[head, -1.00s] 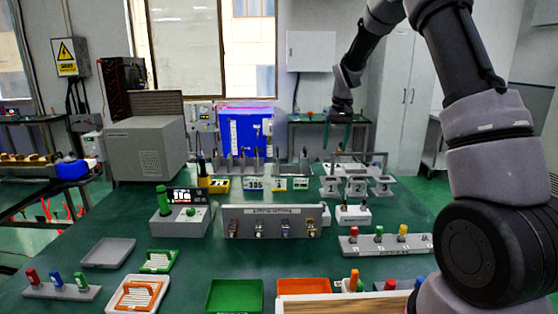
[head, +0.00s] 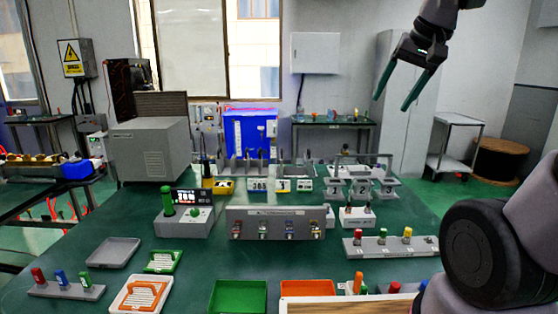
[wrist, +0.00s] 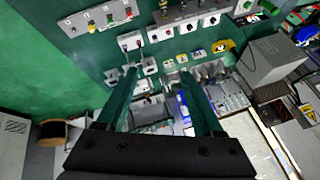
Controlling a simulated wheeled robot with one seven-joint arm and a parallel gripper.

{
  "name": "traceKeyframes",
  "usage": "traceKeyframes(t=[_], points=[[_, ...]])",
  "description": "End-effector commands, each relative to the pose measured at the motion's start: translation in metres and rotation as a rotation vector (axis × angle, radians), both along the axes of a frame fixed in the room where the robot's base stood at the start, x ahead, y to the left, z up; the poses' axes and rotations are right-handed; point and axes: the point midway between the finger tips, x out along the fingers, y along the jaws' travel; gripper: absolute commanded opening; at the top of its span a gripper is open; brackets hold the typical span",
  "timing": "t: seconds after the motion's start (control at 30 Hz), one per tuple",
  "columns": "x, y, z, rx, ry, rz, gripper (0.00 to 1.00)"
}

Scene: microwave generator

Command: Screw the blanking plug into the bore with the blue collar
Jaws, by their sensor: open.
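My gripper (head: 391,102) is open and empty, high in the air at the upper right of the head view. Its two green fingers also frame the wrist view (wrist: 158,75), with nothing between them. A grey upright panel (head: 277,213) stands mid-table with a row of differently coloured fittings. The fitting that looks blue (head: 289,230) is third from the left; its bore is too small to make out. I cannot tell which piece is the blanking plug. My gripper is well apart from the panel.
Racks of coloured pegs stand at front left (head: 66,291) and right (head: 390,248). A grey box with a display and green knob (head: 184,222) is left of the panel. Green (head: 238,297) and orange (head: 307,288) trays lie in front. Grey numbered stands (head: 360,190) are behind.

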Motion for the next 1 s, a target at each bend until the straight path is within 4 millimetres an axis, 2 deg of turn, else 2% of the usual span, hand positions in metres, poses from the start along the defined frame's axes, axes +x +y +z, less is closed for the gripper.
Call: traceKeyframes(t=[0.03, 0.1, 0.2, 0.3, 0.33, 0.47, 0.57, 0.67, 0.87, 1.0], points=[[-0.016, -0.001, 0.001, 0.007, -0.022, -0.01, 0.69], [-0.033, -0.001, -0.001, 0.016, -0.043, -0.02, 0.69], [-0.051, -0.001, -0.004, 0.026, -0.067, -0.033, 0.69], [-0.062, -0.001, -0.007, 0.031, -0.079, -0.042, 0.69], [-0.064, -0.001, -0.008, 0.033, -0.083, -0.042, 0.65], [-0.061, -0.002, -0.009, 0.013, -0.08, -0.02, 0.65], [-0.045, -0.003, -0.009, -0.047, -0.066, 0.052, 0.65], [-0.019, -0.005, -0.011, -0.138, -0.046, 0.166, 0.65], [0.042, -0.005, -0.025, -0.339, -0.003, 0.442, 0.65], [0.086, -0.001, -0.043, -0.471, 0.031, 0.648, 0.65]])
